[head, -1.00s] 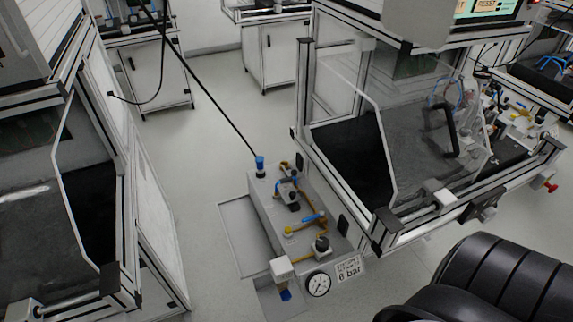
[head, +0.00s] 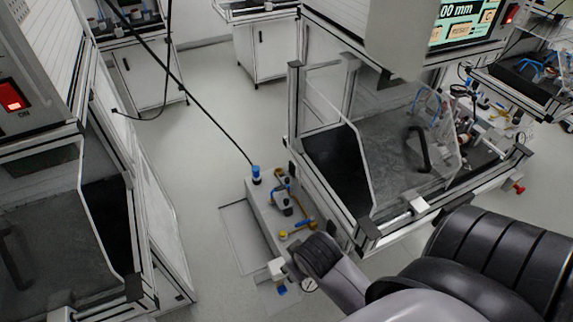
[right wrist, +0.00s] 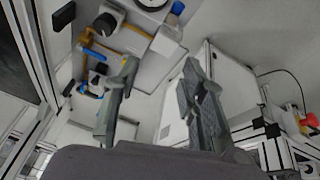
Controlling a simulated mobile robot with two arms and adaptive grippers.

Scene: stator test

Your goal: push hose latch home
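A black hose (head: 205,112) runs down to a blue fitting (head: 256,174) standing upright on the far left corner of the grey pneumatic unit (head: 256,205). I cannot make out its latch or whether it is home. My right arm covers the near right part of the unit in the head view. In the right wrist view my right gripper (right wrist: 160,72) is open, its two grey fingers wide apart with nothing between them. That view also shows the unit's yellow-brown pipes (right wrist: 96,46), a white block (right wrist: 168,42) and a blue part (right wrist: 174,14). My left gripper is out of view.
A bench with clear guards (head: 436,150) stands close on the unit's right. Another guarded machine (head: 150,215) stands at the left. Open floor (head: 190,160) lies between them. The pressure gauge (head: 309,285) is mostly hidden by my arm in the head view.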

